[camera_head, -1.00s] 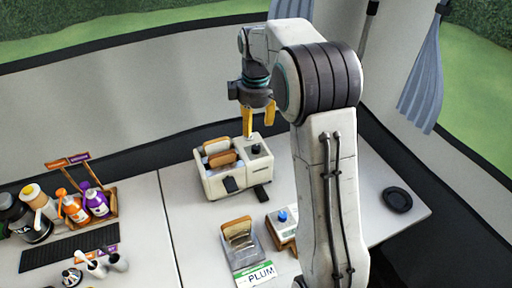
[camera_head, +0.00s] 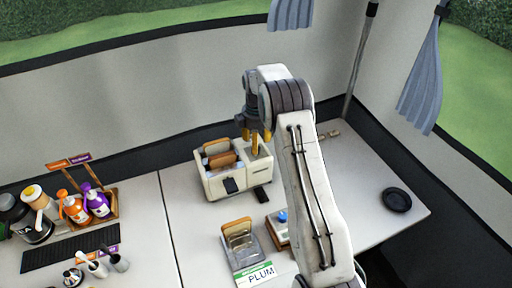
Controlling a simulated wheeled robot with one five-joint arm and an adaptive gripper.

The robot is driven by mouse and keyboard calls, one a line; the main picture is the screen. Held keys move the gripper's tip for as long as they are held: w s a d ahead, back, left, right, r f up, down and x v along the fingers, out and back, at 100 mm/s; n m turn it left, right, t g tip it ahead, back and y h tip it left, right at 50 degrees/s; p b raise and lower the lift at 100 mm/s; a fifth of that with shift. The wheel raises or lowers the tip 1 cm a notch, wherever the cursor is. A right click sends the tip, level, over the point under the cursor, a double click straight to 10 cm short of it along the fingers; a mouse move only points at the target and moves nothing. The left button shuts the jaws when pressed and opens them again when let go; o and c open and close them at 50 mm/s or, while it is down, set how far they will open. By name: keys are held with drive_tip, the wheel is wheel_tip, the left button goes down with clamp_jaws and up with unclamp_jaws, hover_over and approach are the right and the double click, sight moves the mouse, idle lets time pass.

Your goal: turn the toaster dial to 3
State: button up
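The white toaster (camera_head: 212,188) stands on the counter in the head view, with slices of brown bread (camera_head: 221,160) in its slots. Its dial was in sight on the right part of its top and is now hidden by my gripper. My gripper (camera_head: 260,141) points down over that part of the toaster, with its yellow fingertips low at the dial's place. A small gap seems to show between the fingers. I cannot tell whether they touch or grip the dial.
Bottles in a wooden rack (camera_head: 111,205) are at the left. A black round dish (camera_head: 397,200) lies at the right.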

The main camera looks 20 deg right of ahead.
drive_tip(key=shift+f, duration=1.55)
drive_tip(key=shift+c, duration=0.2)
clamp_jaws()
